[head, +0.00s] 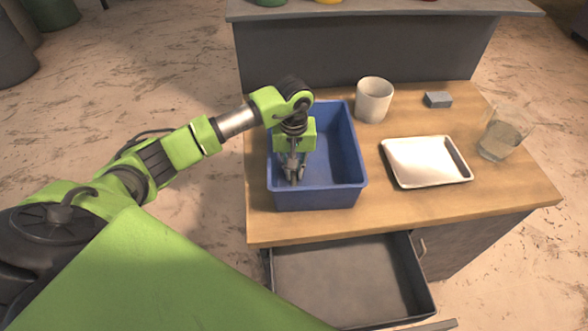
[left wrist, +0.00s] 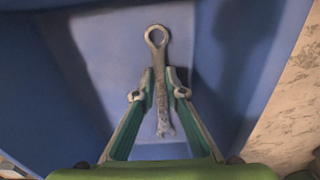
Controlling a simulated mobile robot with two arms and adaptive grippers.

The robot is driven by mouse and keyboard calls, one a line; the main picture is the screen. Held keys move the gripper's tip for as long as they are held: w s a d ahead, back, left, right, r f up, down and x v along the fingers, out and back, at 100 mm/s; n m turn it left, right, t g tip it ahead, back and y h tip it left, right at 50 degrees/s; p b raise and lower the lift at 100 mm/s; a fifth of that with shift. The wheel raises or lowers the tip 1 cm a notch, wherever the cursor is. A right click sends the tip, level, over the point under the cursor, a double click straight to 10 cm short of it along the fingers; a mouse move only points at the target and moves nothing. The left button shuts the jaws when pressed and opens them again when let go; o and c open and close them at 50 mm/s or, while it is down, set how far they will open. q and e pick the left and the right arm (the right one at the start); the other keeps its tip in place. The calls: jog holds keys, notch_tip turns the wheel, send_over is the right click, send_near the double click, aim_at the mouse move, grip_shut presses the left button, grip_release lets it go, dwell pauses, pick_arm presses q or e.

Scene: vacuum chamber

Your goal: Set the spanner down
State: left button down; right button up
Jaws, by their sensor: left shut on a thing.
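My left gripper (head: 293,174) is inside the blue bin (head: 318,198) on the table, pointing down. In the left wrist view its fingers (left wrist: 159,92) are shut on the spanner (left wrist: 157,60), a grey metal tool with a ring end at the top and an open end at the bottom. The blue bin floor (left wrist: 110,50) lies behind the spanner. I cannot tell whether the spanner touches the floor. In the head view the spanner is mostly hidden by the gripper. My right gripper is not in view.
Right of the bin stand a white cup (head: 374,100), a white tray (head: 426,161), a small grey block (head: 438,100) and a clear glass (head: 500,137). An open, empty drawer (head: 345,280) juts out below the wooden table (head: 420,205). The table's front right is clear.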

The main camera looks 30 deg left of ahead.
pick_arm(q)
jog(key=shift+f, duration=0.1)
jog(key=c, duration=2.1)
grip_release()
jog(key=shift+r, duration=0.25)
jog(key=shift+r+b, duration=1.85)
jog(key=shift+r, duration=4.05)
